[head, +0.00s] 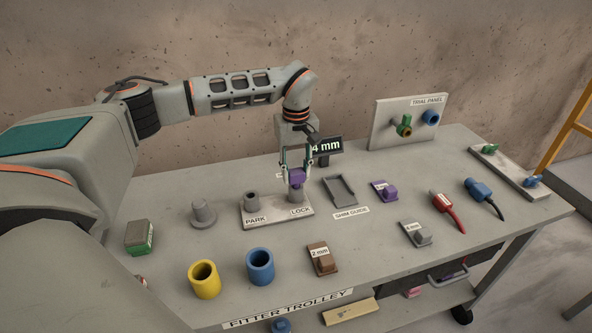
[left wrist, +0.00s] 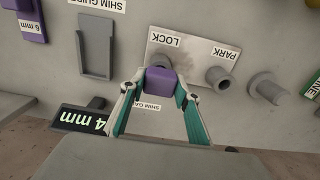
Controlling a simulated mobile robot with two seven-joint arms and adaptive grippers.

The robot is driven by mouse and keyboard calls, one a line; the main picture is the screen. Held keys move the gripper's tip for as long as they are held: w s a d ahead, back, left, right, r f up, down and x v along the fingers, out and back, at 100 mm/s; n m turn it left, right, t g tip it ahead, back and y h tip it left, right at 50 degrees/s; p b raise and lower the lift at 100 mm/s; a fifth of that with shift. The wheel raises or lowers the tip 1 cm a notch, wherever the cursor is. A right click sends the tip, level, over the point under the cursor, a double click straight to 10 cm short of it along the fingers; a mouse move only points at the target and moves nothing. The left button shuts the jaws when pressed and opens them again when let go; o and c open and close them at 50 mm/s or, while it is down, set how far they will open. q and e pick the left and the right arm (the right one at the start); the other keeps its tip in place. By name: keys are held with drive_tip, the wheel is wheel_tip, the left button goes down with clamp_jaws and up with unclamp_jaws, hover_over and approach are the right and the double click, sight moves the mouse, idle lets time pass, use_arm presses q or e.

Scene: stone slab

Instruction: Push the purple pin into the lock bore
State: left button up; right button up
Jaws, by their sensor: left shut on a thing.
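The purple pin (head: 297,174) is held by my left gripper (head: 296,180), directly over the grey lock bore (head: 296,193) on the pale plate marked PARK and LOCK (head: 274,218). In the left wrist view, the purple head of the pin (left wrist: 160,84) sits between the fingertips of my left gripper (left wrist: 160,78), in front of the LOCK post. The fingers touch it on both sides. The pin's lower end is hidden, so I cannot tell whether it is inside the bore. The park bore (head: 252,199) is to the left. My right gripper is not in view.
A grey plug (head: 203,214) and green-and-grey block (head: 140,237) stand left. Yellow (head: 204,279) and blue (head: 260,266) cups and a brown shim (head: 322,260) are in front. The shim guide (head: 340,191) and purple shim (head: 384,190) lie right. The trial panel (head: 408,122) stands behind.

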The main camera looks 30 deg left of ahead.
use_arm(q)
drive_tip(key=shift+f, duration=0.95)
drive_tip(key=o, duration=1.3)
drive_tip(key=shift+o, duration=0.2)
wheel_tip(320, 180, up, 12)
drive_tip(key=shift+r, duration=0.1)
